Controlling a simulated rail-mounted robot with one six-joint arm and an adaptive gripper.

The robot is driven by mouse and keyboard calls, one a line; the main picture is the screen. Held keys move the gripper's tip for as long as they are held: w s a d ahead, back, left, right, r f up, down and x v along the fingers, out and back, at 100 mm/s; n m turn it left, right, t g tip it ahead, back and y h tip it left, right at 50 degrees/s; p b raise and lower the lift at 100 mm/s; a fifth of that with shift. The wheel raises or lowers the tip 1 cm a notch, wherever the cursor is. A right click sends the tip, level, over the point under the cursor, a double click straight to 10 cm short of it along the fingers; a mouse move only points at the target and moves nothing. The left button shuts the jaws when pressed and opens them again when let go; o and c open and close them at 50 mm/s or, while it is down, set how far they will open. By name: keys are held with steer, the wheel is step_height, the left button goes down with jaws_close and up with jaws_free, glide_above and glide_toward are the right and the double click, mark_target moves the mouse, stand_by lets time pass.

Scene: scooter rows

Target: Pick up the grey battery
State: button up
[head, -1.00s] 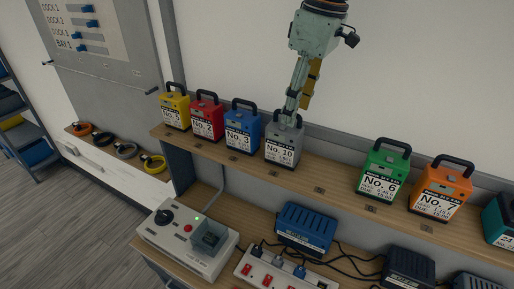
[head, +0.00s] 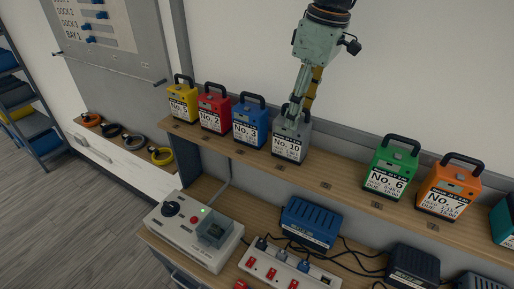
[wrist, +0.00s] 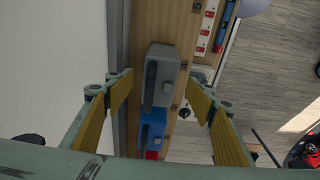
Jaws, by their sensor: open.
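In the wrist view my gripper (wrist: 163,92) is open, with yellow-padded fingers on either side. The grey battery (wrist: 160,75) shows from above between the fingers, with gaps on both sides. The blue battery (wrist: 152,128) is nearer the bottom there. The grey battery's handle is partly hidden by my gripper in the head view.
A yellow battery (head: 183,101) and a red battery (head: 213,109) stand further left on the shelf. Green (head: 391,165) and orange (head: 448,189) batteries stand to the right, with free shelf before them. The wall is close behind. A tester (head: 195,228) and power strip (head: 288,265) sit below.

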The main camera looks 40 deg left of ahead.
mark_target(291, 138)
steer(key=shift+s+a+f, duration=0.1)
steer(key=shift+a+f, duration=0.1)
steer(key=shift+f, duration=1.1)
steer(key=shift+a+f, duration=0.2)
steer(key=shift+f, duration=1.05)
steer(key=shift+s+a+f+p, duration=0.1)
steer(key=shift+a+f+p, duration=0.05)
steer(key=shift+f, duration=0.7)
steer(key=shift+w+a+f+p, duration=0.1)
steer(key=shift+a+f+p, duration=0.1)
steer(key=shift+f, duration=0.6)
steer(key=shift+s+a+f+p, duration=0.1)
steer(key=shift+f+p, duration=0.05)
steer(key=shift+f, duration=0.7)
steer(key=shift+c, duration=0.7)
steer(key=shift+r, duration=0.1)
steer(key=c, duration=1.5)
